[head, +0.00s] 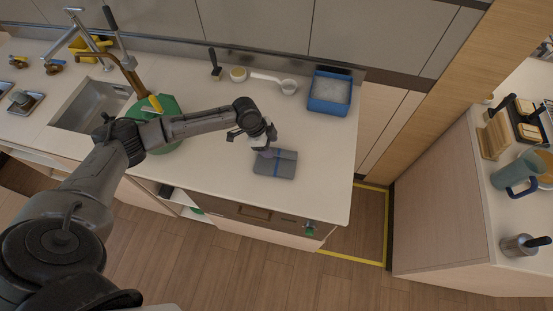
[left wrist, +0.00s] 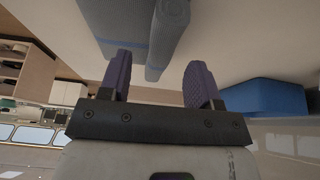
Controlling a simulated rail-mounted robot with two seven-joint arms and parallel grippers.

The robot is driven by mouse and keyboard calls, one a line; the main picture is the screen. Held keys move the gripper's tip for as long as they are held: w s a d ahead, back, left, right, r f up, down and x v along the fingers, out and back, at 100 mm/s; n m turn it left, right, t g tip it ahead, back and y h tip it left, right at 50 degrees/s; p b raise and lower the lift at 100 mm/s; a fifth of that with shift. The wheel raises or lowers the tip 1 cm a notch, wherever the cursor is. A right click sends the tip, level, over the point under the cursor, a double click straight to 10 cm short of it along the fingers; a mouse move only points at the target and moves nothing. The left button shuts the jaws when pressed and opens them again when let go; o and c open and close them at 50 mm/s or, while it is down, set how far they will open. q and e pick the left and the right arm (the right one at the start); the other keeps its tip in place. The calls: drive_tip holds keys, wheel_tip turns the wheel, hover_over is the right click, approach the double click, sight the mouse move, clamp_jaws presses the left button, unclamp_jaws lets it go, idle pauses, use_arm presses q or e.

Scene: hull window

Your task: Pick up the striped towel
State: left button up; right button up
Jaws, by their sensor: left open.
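The striped towel (head: 283,167) is grey with a blue stripe. It lies folded on the white counter near its front edge in the head view. In the left wrist view, grey-blue folded cloth (left wrist: 125,22) fills the top, with part of it beyond the gap between the fingers. My left gripper (head: 264,149) is at the towel's far left edge, partly covering it. In the left wrist view the two purple fingers (left wrist: 160,80) are apart with nothing gripped between them. I cannot tell whether they touch the towel. My right gripper is not in view.
A blue tub (head: 328,107) stands at the back right of the counter; it also shows in the left wrist view (left wrist: 265,98). A white ladle (head: 288,87) and small bowl (head: 238,74) lie at the back. A green round object (head: 168,108) is beside the sink (head: 92,104). Counter right of the towel is clear.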

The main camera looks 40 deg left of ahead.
use_arm(q)
drive_tip(key=shift+x, duration=1.1)
drive_tip(key=c, duration=1)
drive_tip(key=shift+r, duration=0.1)
